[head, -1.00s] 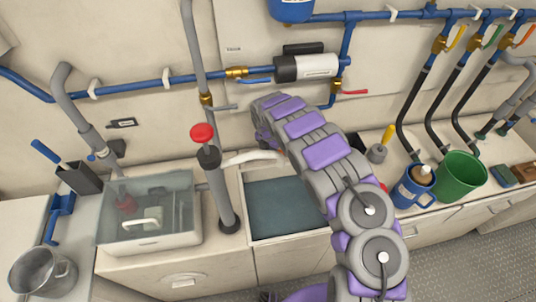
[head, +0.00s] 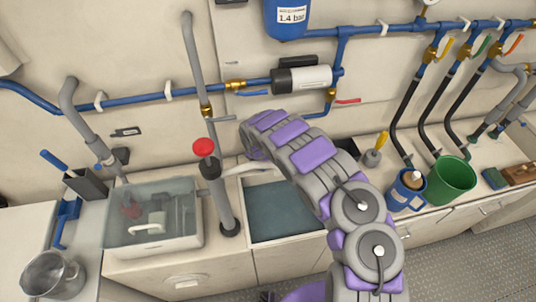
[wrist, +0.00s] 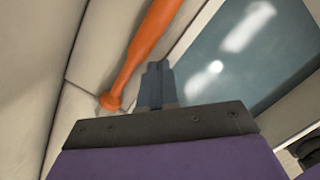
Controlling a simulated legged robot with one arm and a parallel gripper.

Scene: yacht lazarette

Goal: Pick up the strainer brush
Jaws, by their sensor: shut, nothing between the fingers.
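In the wrist view my gripper (wrist: 155,85) is shut with nothing between its fingertips. A long orange handle (wrist: 143,48) with a flared end lies just left of the fingers, beside the blue-grey sink basin. It may be the strainer brush's handle; no bristles show, and its far end is cut off by the top edge. I cannot tell whether the fingers touch it. In the head view my arm curls over the back of the sink (head: 285,212), and my gripper and the orange handle are hidden behind it.
Left of the sink stand a grey pump pipe with a red knob (head: 203,147) and a clear-lidded box (head: 155,235). A metal pot (head: 52,277) is front left. A blue mug (head: 405,192) and green bucket (head: 452,181) stand right. Blue pipes (head: 200,91) cross the wall.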

